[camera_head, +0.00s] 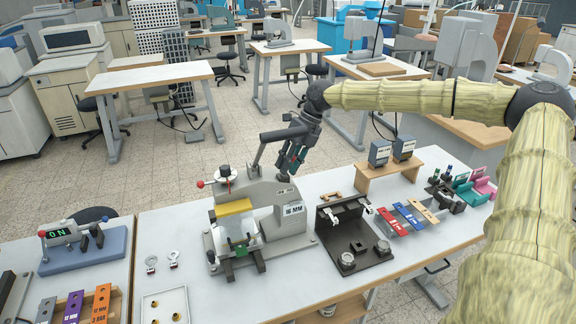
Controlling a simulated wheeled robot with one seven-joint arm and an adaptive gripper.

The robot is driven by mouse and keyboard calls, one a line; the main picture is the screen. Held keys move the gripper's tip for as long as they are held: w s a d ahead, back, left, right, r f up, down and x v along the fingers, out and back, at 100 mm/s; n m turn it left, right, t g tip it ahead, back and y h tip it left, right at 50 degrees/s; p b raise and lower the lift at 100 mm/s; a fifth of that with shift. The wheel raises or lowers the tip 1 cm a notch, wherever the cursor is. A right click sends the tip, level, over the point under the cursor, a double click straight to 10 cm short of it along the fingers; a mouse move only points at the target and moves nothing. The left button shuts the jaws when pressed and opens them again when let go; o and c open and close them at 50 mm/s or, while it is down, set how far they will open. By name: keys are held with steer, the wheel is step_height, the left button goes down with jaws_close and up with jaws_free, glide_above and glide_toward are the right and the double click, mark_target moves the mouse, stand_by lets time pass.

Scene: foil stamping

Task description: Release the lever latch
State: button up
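A small red ball (201,184) sticks out at the press's upper left, beside a black knob (224,171). I cannot tell which part is the latch. My gripper (291,160), dark with teal parts, points down just right of the lever handle, above and behind the press. It overlaps the handle's end in this view; contact and finger opening cannot be made out.
A black fixture (351,246) stands right of the press. A wooden riser (386,172) with two small boxes is behind it. Coloured bars (408,214) lie further right. Two tags (173,259) and a white tray (165,305) are to the left.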

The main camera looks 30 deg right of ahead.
steer(key=shift+s+d+f, duration=0.1)
steer(key=v, duration=1.2)
steer(key=shift+d, duration=0.1)
steer(key=shift+f, duration=0.1)
stand_by(0.4)
